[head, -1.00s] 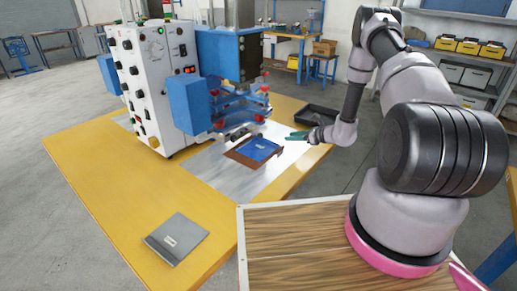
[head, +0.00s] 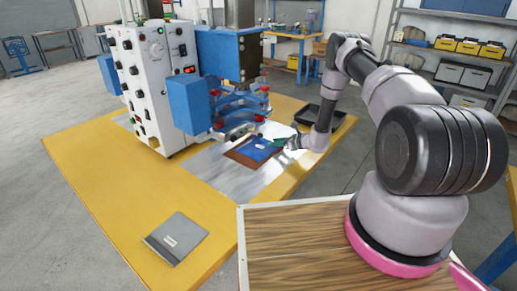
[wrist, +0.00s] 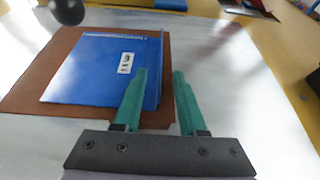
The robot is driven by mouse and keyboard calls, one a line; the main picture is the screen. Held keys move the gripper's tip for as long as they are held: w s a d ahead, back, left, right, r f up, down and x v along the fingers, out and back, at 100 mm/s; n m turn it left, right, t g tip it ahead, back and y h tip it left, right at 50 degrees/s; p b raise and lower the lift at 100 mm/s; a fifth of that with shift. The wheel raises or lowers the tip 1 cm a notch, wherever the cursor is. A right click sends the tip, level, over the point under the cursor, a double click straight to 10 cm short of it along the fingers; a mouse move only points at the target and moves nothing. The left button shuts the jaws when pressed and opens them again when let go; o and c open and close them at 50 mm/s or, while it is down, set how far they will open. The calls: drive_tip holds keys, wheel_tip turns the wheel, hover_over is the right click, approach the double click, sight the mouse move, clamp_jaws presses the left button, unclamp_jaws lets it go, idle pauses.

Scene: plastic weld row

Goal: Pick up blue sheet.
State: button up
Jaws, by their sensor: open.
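The blue sheet (head: 254,150) lies on a brown board (head: 237,156) below the welding machine's head. In the wrist view the blue sheet (wrist: 88,72) has a white label and a thin upright lip along its right edge. My gripper (head: 274,144) is at the sheet's right edge. In the wrist view my gripper (wrist: 160,74) is open, with green fingers. The left finger is over the sheet and the right finger is beyond the lip, so the lip stands between them. I cannot tell whether either finger touches it.
The welding machine (head: 150,90) stands close behind and left of the sheet, with its blue and red clamp parts overhead. A black tray (head: 338,127) sits at the back right. A grey labelled sheet (head: 177,238) lies front left. The yellow table (head: 95,190) is mostly clear there.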

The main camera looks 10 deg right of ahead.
drive_tip(key=shift+w+a, duration=0.1)
drive_tip(key=shift+a, duration=0.05)
clamp_jaws()
drive_tip(key=shift+r, duration=0.1)
